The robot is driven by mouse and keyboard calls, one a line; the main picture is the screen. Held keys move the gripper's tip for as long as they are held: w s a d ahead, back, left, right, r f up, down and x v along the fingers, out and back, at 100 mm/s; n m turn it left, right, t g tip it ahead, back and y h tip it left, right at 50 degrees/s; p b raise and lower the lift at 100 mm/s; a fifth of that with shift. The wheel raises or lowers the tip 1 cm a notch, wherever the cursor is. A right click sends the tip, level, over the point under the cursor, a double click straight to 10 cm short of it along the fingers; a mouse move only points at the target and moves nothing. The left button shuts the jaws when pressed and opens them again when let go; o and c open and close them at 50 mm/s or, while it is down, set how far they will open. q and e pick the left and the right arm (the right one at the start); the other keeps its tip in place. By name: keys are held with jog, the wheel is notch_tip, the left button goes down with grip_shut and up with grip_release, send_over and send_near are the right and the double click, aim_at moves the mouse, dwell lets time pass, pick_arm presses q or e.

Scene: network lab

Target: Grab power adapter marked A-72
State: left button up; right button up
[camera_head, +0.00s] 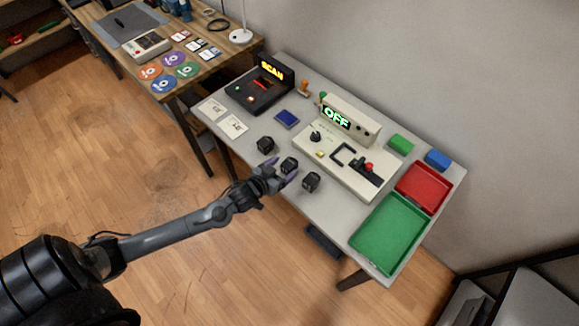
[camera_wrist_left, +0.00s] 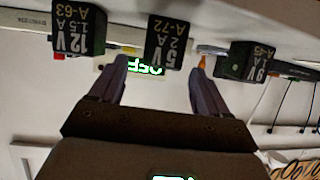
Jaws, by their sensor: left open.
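Three small black power adapters stand in a diagonal row near the front edge of the grey table. The middle one (camera_head: 289,164) is labelled "5V 2A A-72", read upside down in the left wrist view (camera_wrist_left: 168,43). The right one (camera_head: 311,182) reads "12V 1.5A A-63" in the wrist view (camera_wrist_left: 79,30). The left one (camera_head: 265,144) shows 9V in the wrist view (camera_wrist_left: 246,60), its mark hard to read. My left gripper (camera_head: 279,175) is open and empty, its fingertips close to the A-72 adapter, which lies between their lines. My right gripper is out of view.
Behind the adapters stands a console (camera_head: 331,162) with an "OFF" display and levers. A SCAN device (camera_head: 262,88) is at the back left. A green tray (camera_head: 377,262) and a red tray (camera_head: 437,202) sit at the right. The neighbouring adapters stand close on both sides.

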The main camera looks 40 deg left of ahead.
aim_at(287, 165)
pick_arm(q)
jog(key=shift+b+x, duration=0.4)
jog(key=shift+x, duration=1.85)
jog(key=shift+s+f, duration=0.1)
jog(key=shift+c, duration=0.2)
jog(key=c, duration=1.1)
